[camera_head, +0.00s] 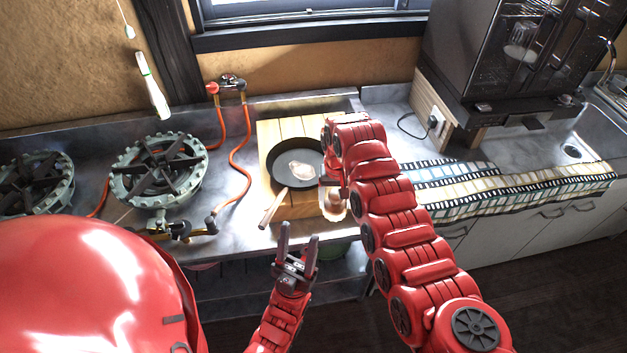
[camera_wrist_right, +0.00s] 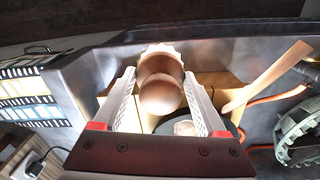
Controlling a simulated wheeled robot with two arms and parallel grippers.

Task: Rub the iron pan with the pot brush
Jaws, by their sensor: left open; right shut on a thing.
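The dark iron pan (camera_head: 283,172) sits on a wooden board, its wooden handle (camera_head: 270,210) pointing toward the front. A pale patch (camera_head: 302,171) shows inside it. My right gripper (camera_head: 333,188) is shut on the pot brush (camera_head: 333,206), beside the pan's right edge; contact with the pan cannot be told. In the right wrist view the brush's brown rounded knob (camera_wrist_right: 160,92) is between the fingers, and the pan (camera_wrist_right: 183,126) is partly hidden behind the gripper. My left gripper (camera_head: 297,240) is open and empty, in front of the counter's edge near the pan handle.
The wooden board (camera_head: 284,128) lies on the metal counter. Gas burners (camera_head: 158,170) with orange hoses (camera_head: 240,155) stand to the left. A patterned cloth (camera_head: 470,182) and a dark appliance (camera_head: 510,60) are to the right. A window is behind.

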